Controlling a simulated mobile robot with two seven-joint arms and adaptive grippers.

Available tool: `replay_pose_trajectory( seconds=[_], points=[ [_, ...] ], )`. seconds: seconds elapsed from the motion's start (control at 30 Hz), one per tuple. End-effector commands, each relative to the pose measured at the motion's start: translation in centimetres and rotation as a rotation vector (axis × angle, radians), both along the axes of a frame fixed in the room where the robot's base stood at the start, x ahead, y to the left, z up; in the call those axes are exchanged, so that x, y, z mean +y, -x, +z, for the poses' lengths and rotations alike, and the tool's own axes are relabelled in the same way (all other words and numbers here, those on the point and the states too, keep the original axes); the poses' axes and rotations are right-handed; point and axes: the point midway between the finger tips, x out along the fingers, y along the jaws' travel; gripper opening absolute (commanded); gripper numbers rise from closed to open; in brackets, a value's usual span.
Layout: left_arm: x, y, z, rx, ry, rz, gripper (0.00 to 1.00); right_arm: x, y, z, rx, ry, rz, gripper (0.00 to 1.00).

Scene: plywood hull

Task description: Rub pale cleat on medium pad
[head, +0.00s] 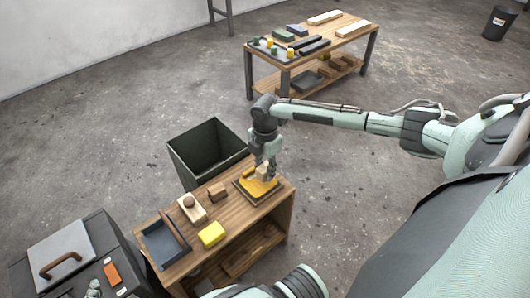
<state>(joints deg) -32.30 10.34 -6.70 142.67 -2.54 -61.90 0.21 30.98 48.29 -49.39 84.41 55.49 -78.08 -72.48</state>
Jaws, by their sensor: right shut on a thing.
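My right gripper (265,166) points down over the near workbench, shut on a small pale block that looks like the pale cleat (262,171). The fingers partly hide the cleat. Directly under it lies a yellow pad (268,188) on a dark square base, at the right end of the bench; it looks like the medium pad. The cleat's lower end is at or just above the pad's surface; I cannot tell if they touch. My left gripper is not in view.
A dark open bin (205,172) stands behind. Another table (353,40) is farther back.

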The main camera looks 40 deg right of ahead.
Motion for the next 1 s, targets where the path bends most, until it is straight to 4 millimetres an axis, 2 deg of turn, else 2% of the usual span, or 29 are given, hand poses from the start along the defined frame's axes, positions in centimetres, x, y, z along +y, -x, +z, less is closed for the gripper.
replay_pose_trajectory(
  seconds=[0.43, 1.0],
  points=[
    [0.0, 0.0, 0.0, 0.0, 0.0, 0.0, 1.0, 0.0, -0.1, 4.4, -0.002, 0.0, 0.0, 0.05],
    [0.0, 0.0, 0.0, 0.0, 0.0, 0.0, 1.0, 0.0, 0.0, 4.8, 0.0, 0.0, -0.001, 0.05]
  ],
)
